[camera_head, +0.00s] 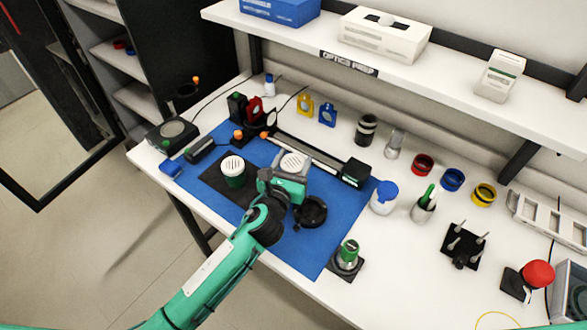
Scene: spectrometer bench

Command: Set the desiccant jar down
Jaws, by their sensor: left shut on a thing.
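A desiccant jar (293,161) with a white, perforated lid is in the grip of my left gripper (291,172), over the blue mat. The gripper and wrist hide most of its body, and I cannot tell whether its base touches anything. A second jar (233,172), with a similar white perforated lid and a green body, stands upright to the left on a black pad (213,178). My right gripper is not in view.
A black round holder (310,212) sits just right of my left wrist. A long rail with a black box (355,173) runs behind. A green-topped piece (348,254) stands near the front edge. A white bottle with a blue cap (384,198) stands right. The mat's front (307,254) is clear.

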